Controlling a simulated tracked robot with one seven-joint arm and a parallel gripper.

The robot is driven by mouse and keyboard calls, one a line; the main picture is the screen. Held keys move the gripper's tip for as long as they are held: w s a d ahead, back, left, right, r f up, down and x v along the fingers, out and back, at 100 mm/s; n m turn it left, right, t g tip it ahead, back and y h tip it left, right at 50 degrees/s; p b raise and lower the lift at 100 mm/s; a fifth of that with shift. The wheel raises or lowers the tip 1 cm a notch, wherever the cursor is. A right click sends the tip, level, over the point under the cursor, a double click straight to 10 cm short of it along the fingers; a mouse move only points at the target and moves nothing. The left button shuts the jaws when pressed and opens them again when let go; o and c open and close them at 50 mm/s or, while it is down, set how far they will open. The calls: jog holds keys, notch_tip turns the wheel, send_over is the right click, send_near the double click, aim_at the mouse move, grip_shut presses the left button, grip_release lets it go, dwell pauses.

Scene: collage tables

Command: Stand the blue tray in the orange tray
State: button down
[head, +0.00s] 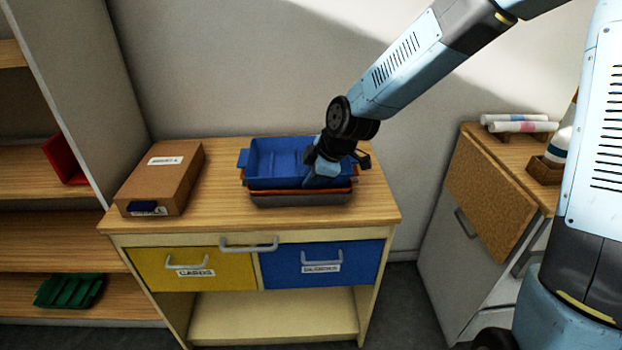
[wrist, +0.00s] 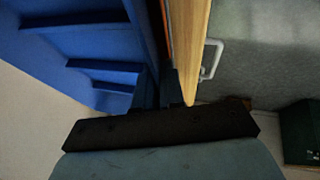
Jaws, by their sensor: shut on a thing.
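The blue tray (head: 278,160) sits at the top of a small stack on the wooden cabinet top in the head view. The orange tray (head: 262,193) shows as a thin rim just beneath it, above a grey tray (head: 300,200). My gripper (head: 318,172) is shut on the blue tray at its front right side. In the wrist view the blue tray (wrist: 85,45) fills the upper left, with its ribs showing. Whether the blue tray rests fully in the orange tray is hidden.
A cardboard box (head: 160,180) stands at the left of the cabinet top (head: 225,165). Yellow (head: 180,268) and blue (head: 322,264) drawers are below. A red tray (head: 65,160) and a green tray (head: 70,290) are on the left shelves. A side cabinet (head: 480,210) stands at right.

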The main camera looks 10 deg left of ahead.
jog(key=c, duration=1.2)
grip_release()
jog(key=shift+s+d+f, duration=0.1)
jog(key=shift+d+f, duration=0.1)
jog(key=shift+f, duration=0.1)
jog(key=shift+c, duration=0.2)
jog(key=shift+d+r, duration=0.3)
jog(key=shift+r, duration=0.2)
jog(key=v, duration=1.1)
jog(key=shift+a, duration=0.25)
jog(key=shift+r, duration=0.1)
jog(key=shift+d, duration=0.1)
